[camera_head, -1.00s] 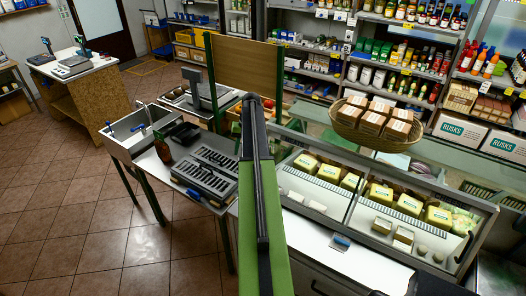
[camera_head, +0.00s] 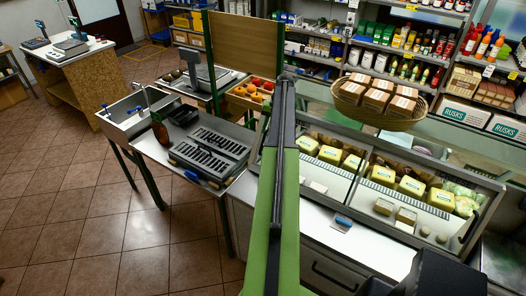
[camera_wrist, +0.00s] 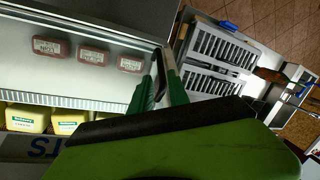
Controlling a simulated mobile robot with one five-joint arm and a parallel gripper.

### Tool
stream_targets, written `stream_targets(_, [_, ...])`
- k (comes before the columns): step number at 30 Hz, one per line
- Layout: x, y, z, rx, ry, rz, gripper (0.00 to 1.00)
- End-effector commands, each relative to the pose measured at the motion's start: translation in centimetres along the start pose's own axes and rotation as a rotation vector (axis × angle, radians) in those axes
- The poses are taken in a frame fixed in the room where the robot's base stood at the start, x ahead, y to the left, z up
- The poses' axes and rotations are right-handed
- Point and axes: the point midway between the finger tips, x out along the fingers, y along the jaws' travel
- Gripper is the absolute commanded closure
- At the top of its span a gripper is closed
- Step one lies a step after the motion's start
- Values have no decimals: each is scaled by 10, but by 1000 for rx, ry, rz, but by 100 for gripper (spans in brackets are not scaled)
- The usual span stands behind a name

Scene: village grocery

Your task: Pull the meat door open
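The glass-fronted display case (camera_head: 350,190) stands at the right in the head view, with yellow packs (camera_head: 411,186) in its sections. In the wrist view, red-brown meat packs (camera_wrist: 94,56) sit in the case at upper left, above a row of yellow packs (camera_wrist: 26,118). A dark curved bar (camera_wrist: 159,68), looking like the door handle, is at the case's right edge. My gripper's green fingers (camera_wrist: 158,92) are apart, at this bar; contact is unclear. My arm hides the case's left end and my gripper in the head view. The door looks closed.
A wicker basket (camera_head: 346,93) of boxes stands on top of the case. A side table with black slotted trays (camera_head: 210,155) and a bottle (camera_head: 160,130) adjoins its left. Tiled floor (camera_head: 80,220) is open at the left. Stocked shelves stand behind.

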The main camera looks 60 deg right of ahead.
Motion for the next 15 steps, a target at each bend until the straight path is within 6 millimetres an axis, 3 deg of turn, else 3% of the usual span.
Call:
stream_targets(1, [23, 3, 0, -1, 0, 0, 78])
stream_targets(9, [79, 2, 0, -2, -1, 0, 78])
stream_targets(15, [92, 0, 0, -1, 0, 0, 78])
